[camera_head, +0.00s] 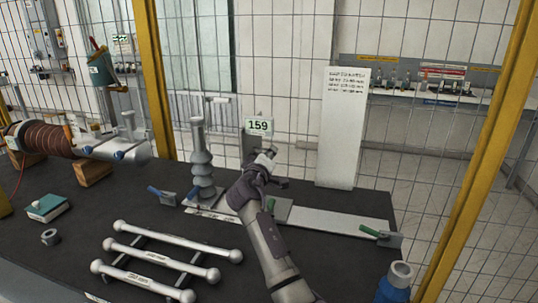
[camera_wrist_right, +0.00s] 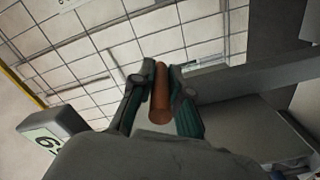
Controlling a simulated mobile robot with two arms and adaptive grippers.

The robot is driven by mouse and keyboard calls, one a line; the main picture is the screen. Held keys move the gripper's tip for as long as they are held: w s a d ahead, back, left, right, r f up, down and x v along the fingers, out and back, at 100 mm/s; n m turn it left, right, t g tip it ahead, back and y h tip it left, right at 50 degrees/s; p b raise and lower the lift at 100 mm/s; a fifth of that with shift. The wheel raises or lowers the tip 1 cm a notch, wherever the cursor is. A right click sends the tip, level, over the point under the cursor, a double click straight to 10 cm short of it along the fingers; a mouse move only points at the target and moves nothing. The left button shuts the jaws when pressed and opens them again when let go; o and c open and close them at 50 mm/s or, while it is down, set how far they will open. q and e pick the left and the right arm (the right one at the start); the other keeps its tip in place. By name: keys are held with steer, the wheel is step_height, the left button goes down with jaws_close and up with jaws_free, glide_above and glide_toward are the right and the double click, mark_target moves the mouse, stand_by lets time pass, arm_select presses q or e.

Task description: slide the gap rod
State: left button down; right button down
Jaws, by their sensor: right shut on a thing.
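My right gripper (camera_head: 266,160) is shut on a copper-coloured rod, above the pale rail (camera_head: 330,222) on the bench. In the right wrist view the copper rod (camera_wrist_right: 160,98) lies between the two dark fingers of the gripper (camera_wrist_right: 160,90). I take this rod to be the gap rod; in the head view the gripper hides most of it. A grey ribbed post (camera_head: 202,160) stands upright to the left of the gripper. My left gripper is not in view.
Ball-ended grey bars (camera_head: 160,262) lie on a rack at the front left. A brown ribbed bushing (camera_head: 45,138) rests on wooden blocks (camera_head: 93,173). A white text panel (camera_head: 343,128) stands behind the rail. A blue bottle (camera_head: 394,284) is at the front right.

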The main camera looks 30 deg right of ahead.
steer(key=s+d+p, duration=0.5)
steer(key=s+d, duration=0.5)
steer(key=s, duration=0.2)
steer(key=shift+d, duration=0.1)
steer(key=c, duration=1.4)
jaws_free()
steer(key=shift+w, duration=0.1)
steer(key=v, duration=1.2)
steer(key=shift+f, duration=0.1)
